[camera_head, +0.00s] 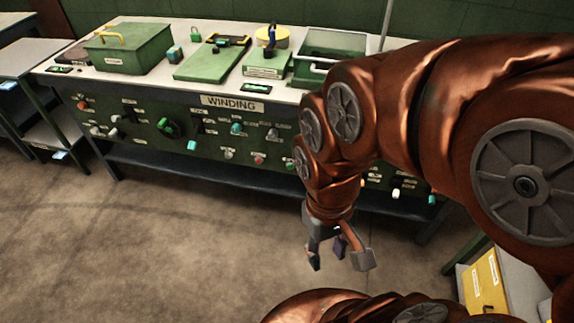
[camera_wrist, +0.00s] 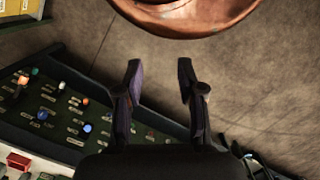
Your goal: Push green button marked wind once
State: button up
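The green control panel (camera_head: 150,128) runs along the front of the workbench, under a sign reading WINDING (camera_head: 232,104). A teal-green button (camera_head: 191,145) sits low on it, and another teal-green knob (camera_head: 236,128) is further right. The labels are too small to read, so I cannot tell which is marked wind. My gripper (camera_head: 338,262) is open and empty, hanging over the floor in front of the panel and apart from it. In the wrist view my gripper (camera_wrist: 159,68) has its fingers spread over bare floor, with a panel with several knobs (camera_wrist: 60,105) to the left.
My arm covers the right part of the bench. The bench top (camera_head: 160,80) holds a green box (camera_head: 128,50), a green tray (camera_head: 330,45) and other items. A yellow box (camera_head: 484,285) stands at the lower right. The floor (camera_head: 150,240) in front is clear.

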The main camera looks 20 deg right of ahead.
grip_shut()
dwell(1.3)
